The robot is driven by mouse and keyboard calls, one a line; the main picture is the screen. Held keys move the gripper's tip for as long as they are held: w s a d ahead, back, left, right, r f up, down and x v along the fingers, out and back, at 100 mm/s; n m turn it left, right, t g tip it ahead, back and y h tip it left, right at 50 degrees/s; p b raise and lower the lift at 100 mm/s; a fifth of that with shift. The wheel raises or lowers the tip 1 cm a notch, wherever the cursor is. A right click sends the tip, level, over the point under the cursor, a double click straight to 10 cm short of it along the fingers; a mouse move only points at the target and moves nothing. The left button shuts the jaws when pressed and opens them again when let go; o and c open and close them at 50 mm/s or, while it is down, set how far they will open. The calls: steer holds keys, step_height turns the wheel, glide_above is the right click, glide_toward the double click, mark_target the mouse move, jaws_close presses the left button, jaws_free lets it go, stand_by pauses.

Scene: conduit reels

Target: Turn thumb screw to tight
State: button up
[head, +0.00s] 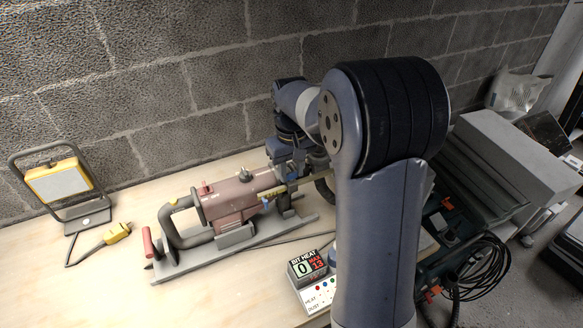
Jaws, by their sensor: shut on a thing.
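A dull red drill (230,198) with a grey rear handle lies clamped on a grey stand (235,240) on the bench. A yellow marked rod (272,192) runs along its front end, with a small blue part just below it. My gripper (291,176) is at the drill's front end, beside the rod, reaching down from behind my large arm link. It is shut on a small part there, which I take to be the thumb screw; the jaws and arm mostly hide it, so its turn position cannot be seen.
A display box (308,275) reading "BIT HEAT 0, MAX 13" stands in front of the drill. A yellow work lamp (60,182) and its yellow plug (117,233) are at left. A block wall (170,80) closes the back. The front left bench is clear.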

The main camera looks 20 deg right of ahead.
mark_target(291, 173)
steer(key=shift+m, duration=0.3)
steer(key=o, duration=1)
step_height(291, 173, up, 11)
steer(key=shift+f, duration=0.1)
stand_by(0.4)
step_height(291, 173, down, 11)
steer(key=shift+r, duration=0.1)
stand_by(0.4)
